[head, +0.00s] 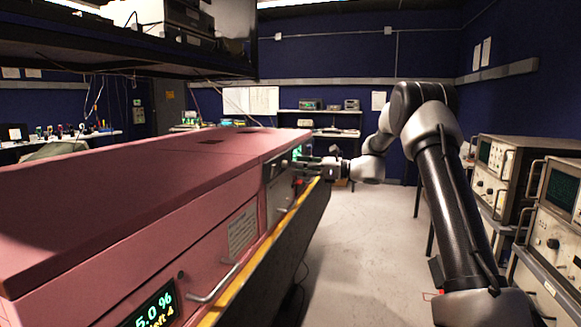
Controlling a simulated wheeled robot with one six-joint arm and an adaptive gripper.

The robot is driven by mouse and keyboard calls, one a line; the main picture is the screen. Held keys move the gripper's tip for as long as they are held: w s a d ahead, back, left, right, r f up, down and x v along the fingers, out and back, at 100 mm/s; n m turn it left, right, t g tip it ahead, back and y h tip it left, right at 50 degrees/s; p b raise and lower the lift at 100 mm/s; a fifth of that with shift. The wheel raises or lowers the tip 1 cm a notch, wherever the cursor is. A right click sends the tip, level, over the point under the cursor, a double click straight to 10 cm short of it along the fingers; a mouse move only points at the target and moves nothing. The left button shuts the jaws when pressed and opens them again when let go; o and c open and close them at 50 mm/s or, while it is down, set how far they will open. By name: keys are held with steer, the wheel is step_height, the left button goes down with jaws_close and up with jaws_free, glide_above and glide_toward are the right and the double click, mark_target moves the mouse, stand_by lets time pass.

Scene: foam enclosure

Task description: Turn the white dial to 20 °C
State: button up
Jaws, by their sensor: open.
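The pink foam enclosure (130,190) fills the left of the head view. A small green-lit display (297,152) shows on a grey panel (278,190) near its far end. My gripper (300,165) reaches in from the right, level with that panel. Its open fingers point left at the panel, just below the green display. I cannot make out the white dial; it may be hidden by the fingers or too small to see. I cannot tell whether the fingers touch anything, and the display is too small to read.
A yellow-edged ledge (262,268) runs along the front. Stacked instruments (500,170) stand at the right. The grey floor (350,240) between is clear.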

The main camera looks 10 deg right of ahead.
mark_target(288, 165)
steer(key=shift+x, duration=1.95)
jaws_close()
